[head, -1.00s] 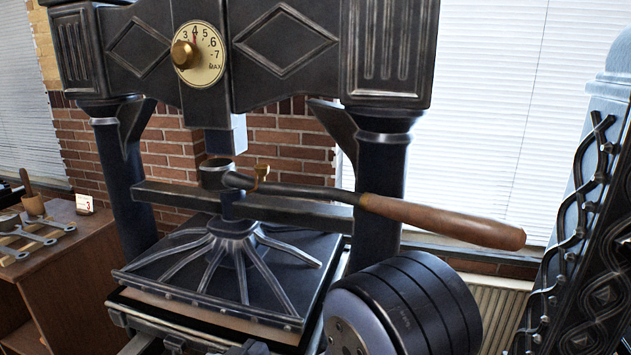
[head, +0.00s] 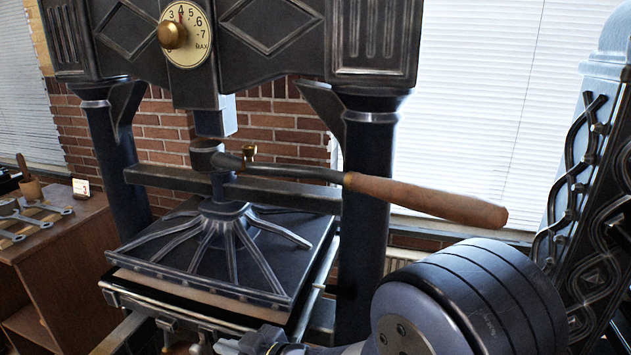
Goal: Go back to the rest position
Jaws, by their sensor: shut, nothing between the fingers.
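My gripper (head: 228,345) shows at the bottom edge of the head view, partly cut off by the frame. It is shut and empty, just in front of the press bed. My own dark, rounded arm link fills the lower right. The hand press (head: 360,170) stands in front of me. Its wooden-handled lever (head: 425,198) points to the right, above the ribbed platen (head: 215,250). My gripper is apart from the lever.
A dial with a brass knob (head: 172,36) sits on the press's crossbeam. A wooden cabinet (head: 60,250) with tools on top stands at the left. A dark ornate column (head: 590,190) rises at the right, close to my arm.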

